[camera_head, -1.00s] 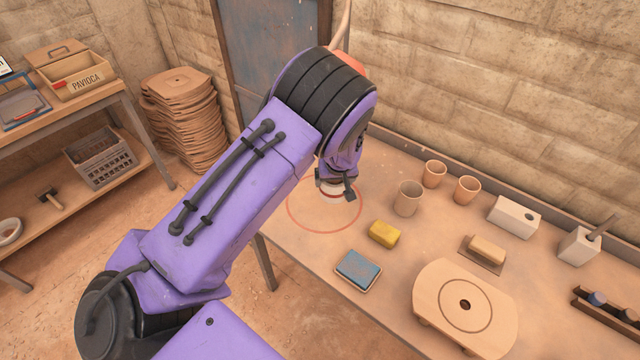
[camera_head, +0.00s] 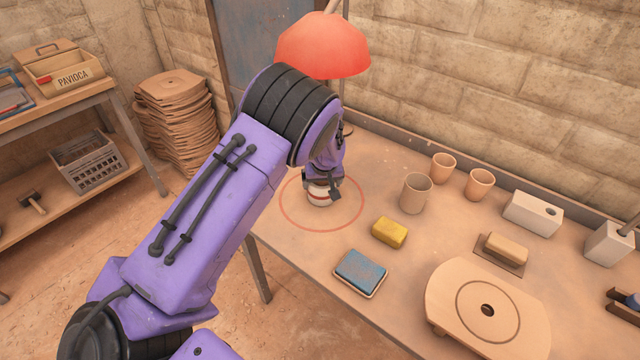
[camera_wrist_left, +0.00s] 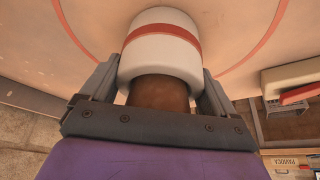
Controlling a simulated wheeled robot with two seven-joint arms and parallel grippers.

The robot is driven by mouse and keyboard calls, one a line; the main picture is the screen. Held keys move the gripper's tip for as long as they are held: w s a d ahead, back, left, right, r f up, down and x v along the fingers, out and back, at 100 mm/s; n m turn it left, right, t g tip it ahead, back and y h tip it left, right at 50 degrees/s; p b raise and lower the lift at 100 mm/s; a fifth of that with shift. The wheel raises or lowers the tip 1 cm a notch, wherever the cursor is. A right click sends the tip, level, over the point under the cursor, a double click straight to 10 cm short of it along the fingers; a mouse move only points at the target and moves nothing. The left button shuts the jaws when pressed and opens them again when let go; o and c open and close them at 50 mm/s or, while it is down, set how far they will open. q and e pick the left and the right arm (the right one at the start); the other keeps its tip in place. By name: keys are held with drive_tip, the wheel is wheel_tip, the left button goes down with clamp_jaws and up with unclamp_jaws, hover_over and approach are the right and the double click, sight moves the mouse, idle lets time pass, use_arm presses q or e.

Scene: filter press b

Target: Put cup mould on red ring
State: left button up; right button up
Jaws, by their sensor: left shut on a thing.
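The cup mould (camera_head: 319,196) is white with a red band and a brown inner part that shows in the left wrist view (camera_wrist_left: 161,62). It is inside the red ring (camera_head: 343,226) drawn on the table. My left gripper (camera_head: 321,190) is shut on the mould from above, with one finger on each side of it in the left wrist view. Whether the mould's base touches the table is hard to tell. My right gripper is not in view.
Right of the ring are a grey-brown cup (camera_head: 415,194), a yellow sponge (camera_head: 389,232) and a blue pad in a tray (camera_head: 361,272). A round-holed wooden board (camera_head: 455,310) lies at the front right. A red lamp (camera_head: 322,48) hangs behind my left arm.

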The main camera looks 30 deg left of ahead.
use_arm(q)
drive_tip(key=shift+f, duration=0.1)
drive_tip(key=o, duration=1)
drive_tip(key=v, duration=1.2)
drive_tip(key=shift+a+b, duration=0.1)
drive_tip(key=shift+b, duration=0.25)
